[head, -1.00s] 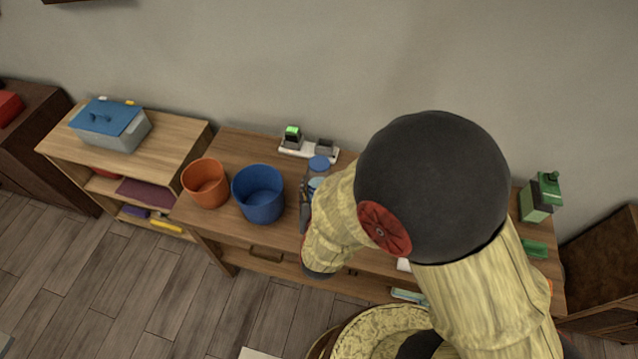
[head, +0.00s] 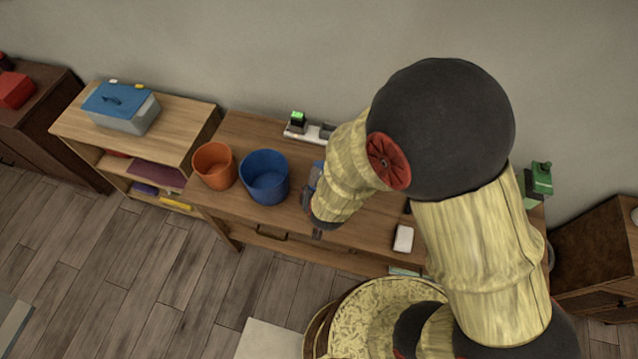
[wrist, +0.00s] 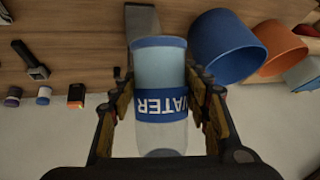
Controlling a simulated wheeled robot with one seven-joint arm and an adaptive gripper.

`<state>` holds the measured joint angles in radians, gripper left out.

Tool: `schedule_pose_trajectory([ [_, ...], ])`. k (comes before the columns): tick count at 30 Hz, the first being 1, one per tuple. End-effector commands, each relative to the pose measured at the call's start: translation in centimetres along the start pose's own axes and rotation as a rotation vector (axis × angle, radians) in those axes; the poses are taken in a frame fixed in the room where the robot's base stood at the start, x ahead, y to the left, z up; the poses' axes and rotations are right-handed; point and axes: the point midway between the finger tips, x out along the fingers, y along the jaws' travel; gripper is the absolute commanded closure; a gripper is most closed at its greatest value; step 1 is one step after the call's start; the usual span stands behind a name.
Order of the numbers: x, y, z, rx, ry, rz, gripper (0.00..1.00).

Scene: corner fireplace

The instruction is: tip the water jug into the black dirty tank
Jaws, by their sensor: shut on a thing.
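The water jug (wrist: 160,70) is a clear cylinder with a blue rim and a blue band reading WATER, upside down in the wrist view. My gripper (wrist: 158,95) is shut on its sides, one finger on each side of the band. In the head view my gripper (head: 314,205) is over the table's front part, right of the blue bucket, and my forearm hides most of the jug (head: 317,172). I cannot make out a black dirty tank in either view; my arm covers much of the table's right part.
A blue bucket (head: 264,177) stands close left of my gripper, with an orange bucket (head: 214,166) beyond it. A white strip with a green-topped block (head: 297,122) lies at the table's back. A white box (head: 403,238) is near the front edge. A green container (head: 540,179) stands right.

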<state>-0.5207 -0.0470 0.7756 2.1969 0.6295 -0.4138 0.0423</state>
Motion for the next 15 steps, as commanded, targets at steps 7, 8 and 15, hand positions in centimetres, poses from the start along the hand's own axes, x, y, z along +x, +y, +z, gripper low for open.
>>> schedule_pose_trajectory([
  [7, 0.6, -0.1, 1.7, 0.052, -0.195, -0.021, 0.85],
  [8, 0.5, 0.0, 1.9, 0.057, -0.217, -0.023, 0.85],
  [15, 0.5, -0.2, 2.8, 0.076, -0.302, -0.031, 0.85],
])
